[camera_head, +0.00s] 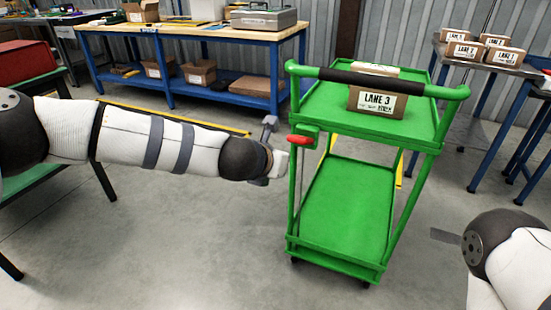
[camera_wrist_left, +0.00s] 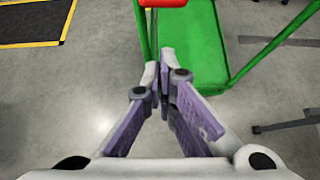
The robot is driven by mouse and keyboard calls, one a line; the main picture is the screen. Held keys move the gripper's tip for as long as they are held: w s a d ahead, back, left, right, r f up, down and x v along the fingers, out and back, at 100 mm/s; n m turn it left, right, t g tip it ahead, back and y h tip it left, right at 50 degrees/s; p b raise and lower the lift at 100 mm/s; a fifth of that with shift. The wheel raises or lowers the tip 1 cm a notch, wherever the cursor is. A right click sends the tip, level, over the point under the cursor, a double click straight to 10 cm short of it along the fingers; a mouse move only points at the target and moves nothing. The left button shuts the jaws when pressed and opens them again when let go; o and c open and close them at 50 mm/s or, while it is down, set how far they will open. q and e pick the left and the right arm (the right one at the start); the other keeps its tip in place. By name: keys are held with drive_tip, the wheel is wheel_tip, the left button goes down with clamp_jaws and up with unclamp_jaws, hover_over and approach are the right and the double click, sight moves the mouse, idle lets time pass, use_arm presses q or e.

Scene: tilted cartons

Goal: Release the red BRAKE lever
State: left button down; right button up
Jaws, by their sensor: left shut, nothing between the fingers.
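The red brake lever (camera_head: 301,140) is on the left post of the green cart (camera_head: 340,208), just below the cart's top tray. In the left wrist view the red lever (camera_wrist_left: 163,3) shows at the top edge, partly cut off. My left gripper (camera_head: 285,162) is beside the cart's left post, a little below and left of the lever. In the wrist view my left gripper (camera_wrist_left: 163,78) has its fingertips together with nothing between them, and the lever lies beyond the tips. I cannot tell whether the fingertips touch the post. My right gripper is out of view; only my right arm shows at the lower right.
Tilted cartons labelled LANE 3 (camera_head: 376,102) sit on the cart's top tray, behind its black handle grip (camera_head: 370,80). A blue workbench (camera_head: 190,35) stands at the back left. A table with several cartons (camera_head: 463,52) stands at the right. The floor in front is clear.

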use_arm(q)
drive_tip(key=v, duration=0.3)
drive_tip(key=r+v, duration=0.1)
drive_tip(key=shift+w+a+r+p, duration=0.1)
drive_tip(key=shift+r+p, duration=0.05)
drive_tip(key=shift+p, duration=0.15)
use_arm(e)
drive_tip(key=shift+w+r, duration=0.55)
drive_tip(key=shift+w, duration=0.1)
